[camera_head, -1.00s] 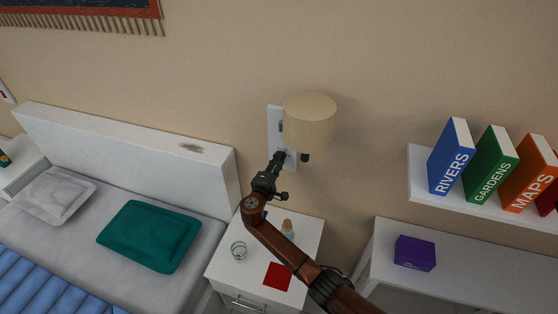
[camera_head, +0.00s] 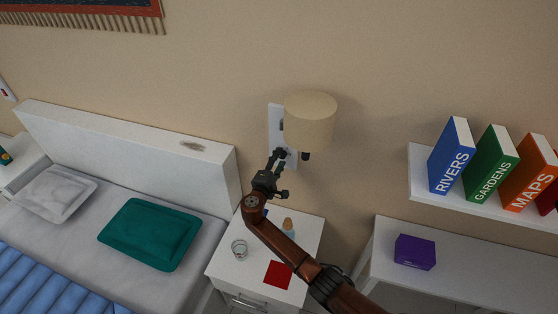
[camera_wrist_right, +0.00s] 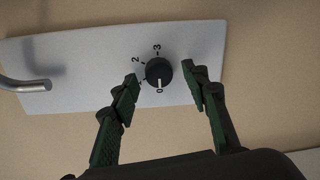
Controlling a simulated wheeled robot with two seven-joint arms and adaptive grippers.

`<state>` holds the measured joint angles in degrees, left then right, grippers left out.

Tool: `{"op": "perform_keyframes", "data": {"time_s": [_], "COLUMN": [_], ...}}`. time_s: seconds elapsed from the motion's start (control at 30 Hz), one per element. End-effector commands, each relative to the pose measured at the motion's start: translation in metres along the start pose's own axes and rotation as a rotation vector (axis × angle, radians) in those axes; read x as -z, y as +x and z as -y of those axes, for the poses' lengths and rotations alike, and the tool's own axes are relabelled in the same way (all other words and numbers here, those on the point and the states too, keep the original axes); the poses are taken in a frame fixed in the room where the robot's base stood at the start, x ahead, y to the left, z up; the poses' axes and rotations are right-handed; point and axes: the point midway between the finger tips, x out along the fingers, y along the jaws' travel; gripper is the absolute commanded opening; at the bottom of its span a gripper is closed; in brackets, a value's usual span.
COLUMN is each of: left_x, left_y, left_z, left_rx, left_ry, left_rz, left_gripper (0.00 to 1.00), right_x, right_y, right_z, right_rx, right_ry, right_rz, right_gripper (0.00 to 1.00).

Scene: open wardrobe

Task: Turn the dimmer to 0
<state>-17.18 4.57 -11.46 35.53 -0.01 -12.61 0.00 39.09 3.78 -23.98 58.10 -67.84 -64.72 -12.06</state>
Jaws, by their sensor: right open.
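The dimmer is a small round black knob (camera_wrist_right: 157,70) on a white wall plate (camera_wrist_right: 80,68), with printed numbers around it. Its white pointer line aims down in the wrist view, at the 0 mark. My right gripper (camera_wrist_right: 158,78) is open, with one finger on each side of the knob and a visible gap to it. In the head view, my right gripper (camera_head: 279,154) is at the lower part of the wall plate (camera_head: 274,122), below the lamp. The knob is hidden there. My left gripper is not in view.
A beige lampshade (camera_head: 309,120) juts out just right of the plate. A grey metal bracket (camera_wrist_right: 28,84) stands off the plate in the wrist view. A book shelf (camera_head: 420,165) is at right.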

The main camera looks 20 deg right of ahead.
Motion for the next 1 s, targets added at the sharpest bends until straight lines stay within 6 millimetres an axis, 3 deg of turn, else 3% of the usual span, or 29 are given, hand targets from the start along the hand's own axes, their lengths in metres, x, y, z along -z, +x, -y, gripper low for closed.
{"op": "perform_keyframes", "data": {"time_s": [0.27,0.7,1.0], "left_x": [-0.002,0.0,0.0], "left_y": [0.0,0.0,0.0], "left_z": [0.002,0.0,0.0], "left_rx": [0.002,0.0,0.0], "left_ry": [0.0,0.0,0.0], "left_rz": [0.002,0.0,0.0], "left_gripper": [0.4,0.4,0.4], "right_x": [0.001,0.001,0.0], "right_y": [-0.01,-0.095,-0.12], "right_z": [0.0,0.0,0.0], "right_rx": [-0.001,0.001,0.0], "right_ry": [0.001,0.002,0.0], "right_rz": [-0.001,-0.002,0.0], "right_gripper": [0.42,0.42,0.42]}}
